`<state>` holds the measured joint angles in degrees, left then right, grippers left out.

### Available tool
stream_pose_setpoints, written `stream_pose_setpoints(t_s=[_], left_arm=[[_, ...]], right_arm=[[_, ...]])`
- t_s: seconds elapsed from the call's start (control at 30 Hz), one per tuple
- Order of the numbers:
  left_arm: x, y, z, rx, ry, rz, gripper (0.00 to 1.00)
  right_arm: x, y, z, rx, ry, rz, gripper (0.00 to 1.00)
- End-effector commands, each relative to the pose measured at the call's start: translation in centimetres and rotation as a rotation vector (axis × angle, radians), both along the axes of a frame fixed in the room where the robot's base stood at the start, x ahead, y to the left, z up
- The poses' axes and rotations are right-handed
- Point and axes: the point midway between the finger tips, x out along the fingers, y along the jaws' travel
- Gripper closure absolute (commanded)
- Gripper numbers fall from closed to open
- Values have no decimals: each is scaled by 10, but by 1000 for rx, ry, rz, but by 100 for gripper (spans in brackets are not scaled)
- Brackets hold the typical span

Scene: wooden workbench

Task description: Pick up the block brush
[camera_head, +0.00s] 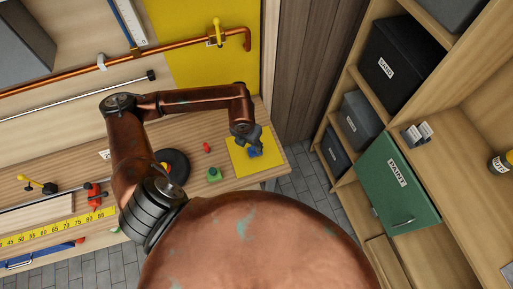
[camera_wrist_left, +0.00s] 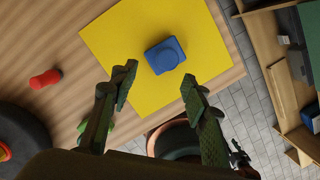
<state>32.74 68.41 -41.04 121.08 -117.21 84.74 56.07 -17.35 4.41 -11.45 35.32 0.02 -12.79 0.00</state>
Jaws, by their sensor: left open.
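A small blue block (camera_wrist_left: 165,56), which I take to be the block brush, lies on the yellow sheet (camera_wrist_left: 105,38) at the bench's right end. It also shows in the head view (camera_head: 254,153), partly covered by my left gripper (camera_head: 248,139). In the left wrist view my left gripper (camera_wrist_left: 158,86) is open and empty. Its two fingers are apart, and the blue block appears just beyond the fingertips, between their lines. I see no contact. The block's bristles cannot be made out. My right gripper is in neither view.
A red piece (camera_head: 207,147), a green piece (camera_head: 214,175) and a black disc (camera_head: 175,166) are on the bench left of the sheet. A copper pipe (camera_head: 180,44) runs along the wall. A shelf with a green cabinet (camera_head: 396,185) stands to the right.

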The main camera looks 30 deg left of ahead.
Motion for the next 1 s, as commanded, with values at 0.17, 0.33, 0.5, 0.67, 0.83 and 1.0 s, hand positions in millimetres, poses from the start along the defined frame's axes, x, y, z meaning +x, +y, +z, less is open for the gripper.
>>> stream_pose_setpoints(t_s=[0.17,0.33,0.5,0.67,0.83,1.0], left_arm=[[24,-6,-31,-3,19,0,57],[29,-6,-48,-2,19,-3,57],[26,-5,-48,-2,16,-2,57],[29,-6,-49,-2,18,-3,63],[29,-6,-49,-2,18,-4,75],[29,-6,-49,-2,18,-3,86]], right_arm=[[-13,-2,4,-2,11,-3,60],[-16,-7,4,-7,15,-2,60],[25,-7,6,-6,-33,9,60],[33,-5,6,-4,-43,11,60],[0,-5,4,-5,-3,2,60],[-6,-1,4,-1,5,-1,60]])
